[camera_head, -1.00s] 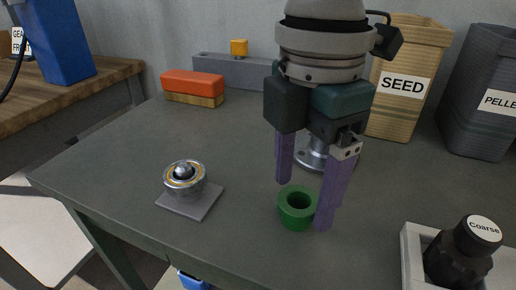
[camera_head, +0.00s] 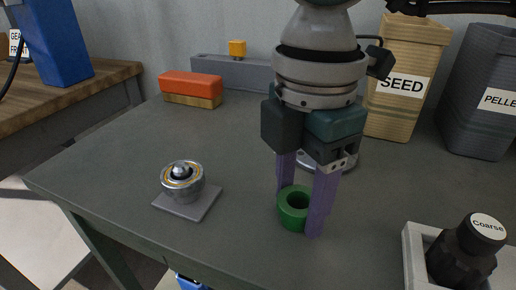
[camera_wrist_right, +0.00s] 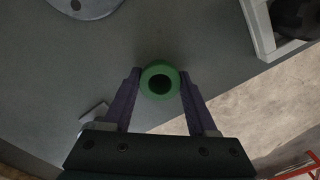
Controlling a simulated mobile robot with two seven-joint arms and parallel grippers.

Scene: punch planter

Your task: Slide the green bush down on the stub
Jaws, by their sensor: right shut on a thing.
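The green bush (camera_head: 293,219) is a short ring with an open bore, upright at the table's front middle. My right gripper (camera_head: 299,210) points down with its purple fingers on either side of the bush, shut on it. The wrist view shows the bush (camera_wrist_right: 160,93) between the two fingertips (camera_wrist_right: 160,76), its bore facing the camera. Whether its underside touches the table is unclear. A round metal flange (camera_head: 345,164) stands behind the gripper, mostly hidden; it also shows in the wrist view (camera_wrist_right: 100,8). Any stub on it is hidden in the head view. My left gripper is out of view.
A metal ball unit (camera_head: 182,180) sits on a grey plate (camera_head: 205,204) to the left. An orange-topped block (camera_head: 190,88) and a grey bar (camera_head: 225,70) are at the back. The SEED bin (camera_head: 400,110) and a tray (camera_head: 412,250) with a black jar (camera_head: 462,258) are right.

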